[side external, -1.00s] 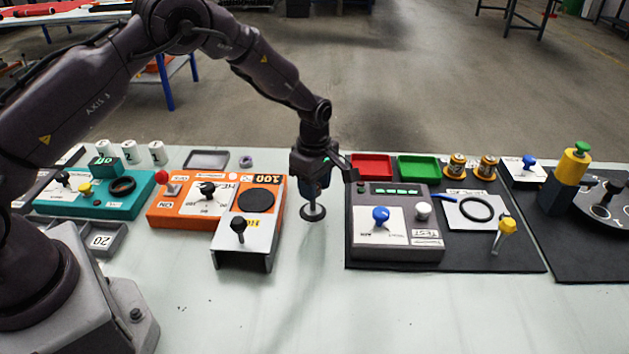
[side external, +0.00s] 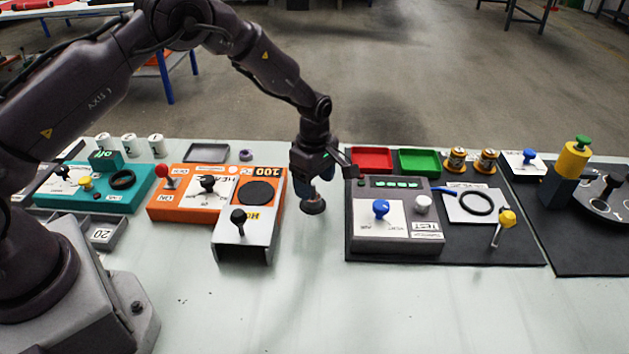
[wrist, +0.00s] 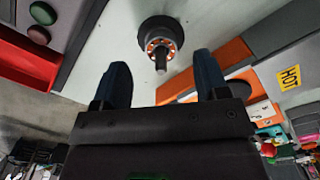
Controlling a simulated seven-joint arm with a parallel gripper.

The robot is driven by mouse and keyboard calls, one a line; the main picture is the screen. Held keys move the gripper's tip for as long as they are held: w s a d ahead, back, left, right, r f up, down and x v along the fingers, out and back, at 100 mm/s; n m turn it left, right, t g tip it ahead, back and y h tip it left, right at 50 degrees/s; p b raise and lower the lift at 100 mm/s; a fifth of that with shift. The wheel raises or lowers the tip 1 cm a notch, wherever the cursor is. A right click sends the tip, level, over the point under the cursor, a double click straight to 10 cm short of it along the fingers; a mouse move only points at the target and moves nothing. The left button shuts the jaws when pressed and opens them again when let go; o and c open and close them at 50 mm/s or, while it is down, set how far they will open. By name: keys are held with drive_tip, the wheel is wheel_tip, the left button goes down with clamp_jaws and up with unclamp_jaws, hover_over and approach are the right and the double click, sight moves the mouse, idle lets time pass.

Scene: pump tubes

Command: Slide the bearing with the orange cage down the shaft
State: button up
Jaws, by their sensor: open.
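The bearing with the orange cage (wrist: 151,49) shows in the wrist view as a ring around the shaft (wrist: 161,63), whose thin end points toward the camera. Behind the ring is a wide dark round flange (wrist: 160,27); whether the ring touches it I cannot tell. In the side view a dark brownish disc (side external: 313,206) stands on the table at the shaft's place, and the shaft is hidden there. My gripper (side external: 308,190) is directly above it, pointing down. In the wrist view its two blue fingers are spread on either side of the shaft end, with nothing between them gripped.
An orange unit with a metal cover (side external: 250,230) stands close on the left. A grey test unit (side external: 397,222) on a black mat stands close on the right. Red (side external: 372,158) and green trays (side external: 419,161) are behind it. The table in front is clear.

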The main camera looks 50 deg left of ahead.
wheel_tip(320, 180, up, 13)
drive_tip(key=shift+f, duration=0.2)
idle(0.9)
drive_tip(key=s+r+m+t, duration=0.2)
drive_tip(key=s+r+m, duration=0.3)
drive_tip(key=s, duration=0.5)
drive_tip(key=s+r+m+t, duration=0.1)
drive_tip(key=s+r+m, duration=0.5)
drive_tip(key=s+m, duration=0.2)
drive_tip(key=s+r+m+t, duration=0.2)
drive_tip(key=s+r+m, duration=0.4)
drive_tip(key=s, duration=0.5)
drive_tip(key=shift+s+r+m+t, duration=0.25)
drive_tip(key=shift+s+m+t, duration=0.05)
drive_tip(key=shift+m, duration=0.1)
